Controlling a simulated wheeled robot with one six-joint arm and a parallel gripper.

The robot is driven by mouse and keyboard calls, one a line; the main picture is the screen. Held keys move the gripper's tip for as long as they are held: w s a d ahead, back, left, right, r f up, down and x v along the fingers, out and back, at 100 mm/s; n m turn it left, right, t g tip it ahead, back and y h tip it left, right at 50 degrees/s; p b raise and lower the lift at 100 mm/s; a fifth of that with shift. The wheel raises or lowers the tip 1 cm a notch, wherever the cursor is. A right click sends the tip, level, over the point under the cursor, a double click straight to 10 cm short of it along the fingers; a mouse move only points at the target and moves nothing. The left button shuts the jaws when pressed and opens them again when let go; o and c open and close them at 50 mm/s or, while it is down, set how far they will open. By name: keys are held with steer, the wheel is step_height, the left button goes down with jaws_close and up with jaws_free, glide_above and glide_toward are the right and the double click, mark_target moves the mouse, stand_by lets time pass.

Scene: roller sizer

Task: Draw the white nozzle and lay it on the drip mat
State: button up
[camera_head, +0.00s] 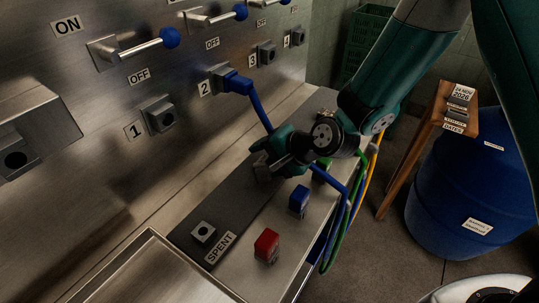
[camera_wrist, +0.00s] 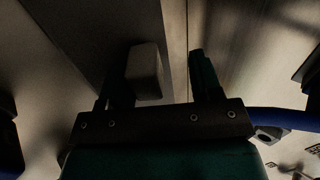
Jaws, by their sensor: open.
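A pale block, apparently the white nozzle (camera_head: 262,170), stands on the dark strip of the bench, right by my gripper (camera_head: 278,156). In the wrist view the pale block (camera_wrist: 145,72) lies between my two open fingers (camera_wrist: 160,75), close to the left one, with a gap to the right one. I cannot tell whether the left finger touches it. My gripper partly hides it in the head view.
A steel tray (camera_head: 150,243) lies at front left.

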steer(key=b+v, duration=0.5)
steer(key=v, duration=1.2)
steer(key=shift+d+b, duration=0.2)
steer(key=shift+b, duration=0.1)
steer(key=shift+s+r, duration=0.1)
steer(key=s+r+n+g+h+p, duration=0.1)
steer(key=s+n+g+h, duration=0.3)
steer(key=s+n, duration=1)
steer(key=shift+s+d+r+g, duration=0.3)
steer(key=shift+d+r+g, duration=0.15)
steer(key=shift+r+g, duration=0.3)
steer(key=shift+f, duration=0.1)
steer(key=shift+c, duration=0.2)
